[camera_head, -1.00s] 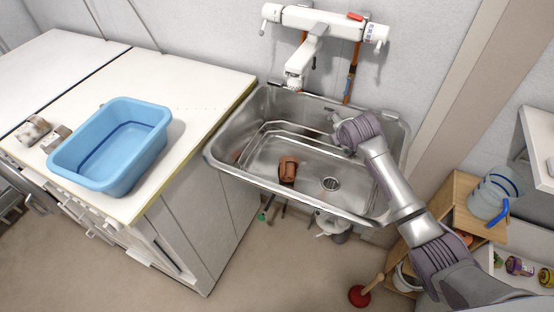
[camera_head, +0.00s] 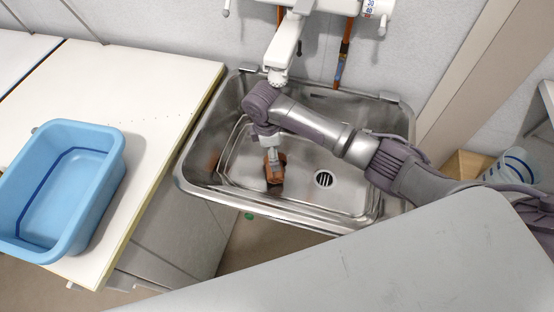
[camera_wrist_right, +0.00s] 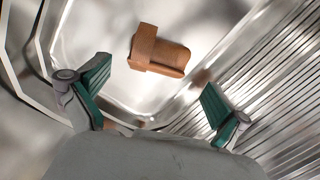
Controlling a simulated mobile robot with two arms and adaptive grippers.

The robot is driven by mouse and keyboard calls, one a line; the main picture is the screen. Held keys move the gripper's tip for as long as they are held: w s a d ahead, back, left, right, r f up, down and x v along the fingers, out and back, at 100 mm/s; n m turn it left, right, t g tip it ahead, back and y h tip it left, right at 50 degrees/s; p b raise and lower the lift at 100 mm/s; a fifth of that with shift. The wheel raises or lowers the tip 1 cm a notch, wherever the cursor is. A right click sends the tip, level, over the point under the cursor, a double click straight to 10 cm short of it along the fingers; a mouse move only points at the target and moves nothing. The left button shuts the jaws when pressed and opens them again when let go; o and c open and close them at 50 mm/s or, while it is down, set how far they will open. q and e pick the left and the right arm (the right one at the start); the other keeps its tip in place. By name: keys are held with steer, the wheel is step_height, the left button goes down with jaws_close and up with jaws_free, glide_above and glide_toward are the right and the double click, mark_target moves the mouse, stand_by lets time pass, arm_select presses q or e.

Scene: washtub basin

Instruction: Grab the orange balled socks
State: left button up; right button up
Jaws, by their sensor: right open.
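The orange-brown balled socks (camera_head: 275,172) lie on the floor of the metal sink basin, left of the drain. In the right wrist view the socks (camera_wrist_right: 158,52) lie ahead of the fingertips, apart from both fingers. My right gripper (camera_wrist_right: 152,98) is open and empty, its two green-padded fingers spread wide. In the head view my right gripper (camera_head: 270,150) points down into the basin just above the socks and partly covers them. My left gripper is not in view.
The steel sink (camera_head: 310,215) has raised walls and a drain (camera_head: 323,179). A white faucet (camera_head: 283,55) hangs over its back edge. A blue tub (camera_head: 112,170) stands on the white counter (camera_head: 165,85) at the left. A clear bucket (camera_head: 510,168) is at the right.

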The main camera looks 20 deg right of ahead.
steer(key=shift+w+d+f, duration=0.1)
steer(key=shift+d+f, duration=0.1)
steer(key=shift+f, duration=1.05)
steer(key=f, duration=0.3)
steer(key=shift+s+f, duration=0.2)
steer(key=shift+f, duration=0.15)
steer(key=shift+d+f, duration=0.1)
steer(key=shift+f, duration=0.45)
steer(key=shift+c, duration=0.8)
steer(key=c, duration=0.7)
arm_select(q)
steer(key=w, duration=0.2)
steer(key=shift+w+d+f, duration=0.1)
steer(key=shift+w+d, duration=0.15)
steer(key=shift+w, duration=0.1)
arm_select(e)
steer(key=shift+o, duration=0.2)
